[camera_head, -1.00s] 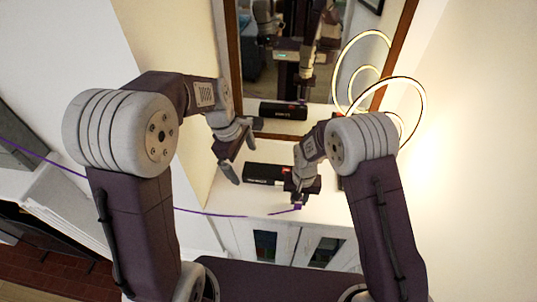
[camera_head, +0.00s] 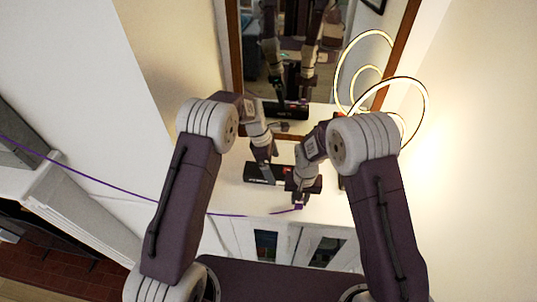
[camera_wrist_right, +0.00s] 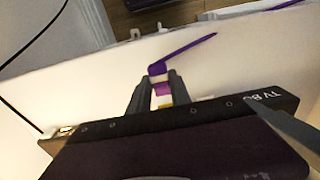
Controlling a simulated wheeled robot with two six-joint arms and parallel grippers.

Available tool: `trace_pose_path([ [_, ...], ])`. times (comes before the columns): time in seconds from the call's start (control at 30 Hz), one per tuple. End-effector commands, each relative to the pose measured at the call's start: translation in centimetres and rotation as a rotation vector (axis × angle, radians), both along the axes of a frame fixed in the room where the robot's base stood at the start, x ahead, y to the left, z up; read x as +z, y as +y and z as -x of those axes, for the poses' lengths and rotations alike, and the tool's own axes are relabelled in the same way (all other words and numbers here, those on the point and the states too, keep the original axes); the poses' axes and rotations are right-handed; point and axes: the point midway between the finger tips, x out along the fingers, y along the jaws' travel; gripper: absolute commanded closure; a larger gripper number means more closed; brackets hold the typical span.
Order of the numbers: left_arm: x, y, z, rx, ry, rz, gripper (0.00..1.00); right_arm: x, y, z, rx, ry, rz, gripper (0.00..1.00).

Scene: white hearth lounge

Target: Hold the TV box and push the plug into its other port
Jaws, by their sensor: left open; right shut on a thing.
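The black TV box (camera_head: 256,178) lies on the white cabinet top, in front of the mirror. In the right wrist view its labelled edge (camera_wrist_right: 235,105) crosses the lower part, and a small metallic port (camera_wrist_right: 66,131) shows at its left end. My right gripper (camera_head: 299,197) is shut on the purple plug (camera_wrist_right: 161,82), in front of the box and apart from its ports. A purple cable trails from the plug. My left gripper (camera_head: 264,160) is open, over the back of the box. A grey finger (camera_wrist_right: 285,122) shows by the box in the wrist view; contact is unclear.
A framed mirror (camera_head: 234,60) stands behind the cabinet and reflects my arms. A glowing ring lamp (camera_head: 425,95) stands at the right. The purple cable (camera_head: 110,186) runs off left past a fireplace. The white cabinet top (camera_head: 228,195) is clear left of the box.

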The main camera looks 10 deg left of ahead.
Motion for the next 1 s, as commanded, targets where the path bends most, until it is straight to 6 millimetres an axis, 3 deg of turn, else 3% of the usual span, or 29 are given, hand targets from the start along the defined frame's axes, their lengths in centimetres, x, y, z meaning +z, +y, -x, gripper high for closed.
trace_pose_path([
  [0.1, -2.4, -0.6, 0.1, 0.0, 0.002, -0.001, 0.0, 0.0, 0.0, 0.0, 0.0, 0.0, 0.0, 1.0],
  [0.23, -4.0, -1.1, 0.0, 0.0, 0.0, 0.0, 0.0, 0.0, 0.0, 0.0, 0.0, 0.0, 0.0, 1.0],
  [0.6, -4.8, -1.3, 0.0, 0.001, -0.002, 0.0, 0.0, 0.0, 0.0, 0.0, 0.0, 0.0, 0.0, 1.0],
  [0.67, -4.8, -1.3, 0.0, 0.001, -0.002, 0.0, 0.14, 0.0, 0.0, 0.0, 0.0, 0.0, 0.0, 1.0],
  [0.93, -4.8, -1.3, -0.1, 0.001, -0.002, 0.0, 0.89, 0.0, 0.0, 0.0, 0.0, 0.0, 0.0, 1.0],
  [1.0, -4.8, -1.3, -0.1, 0.001, -0.002, 0.0, 0.92, 0.0, 0.0, 0.0, 0.0, 0.0, 0.0, 1.0],
])
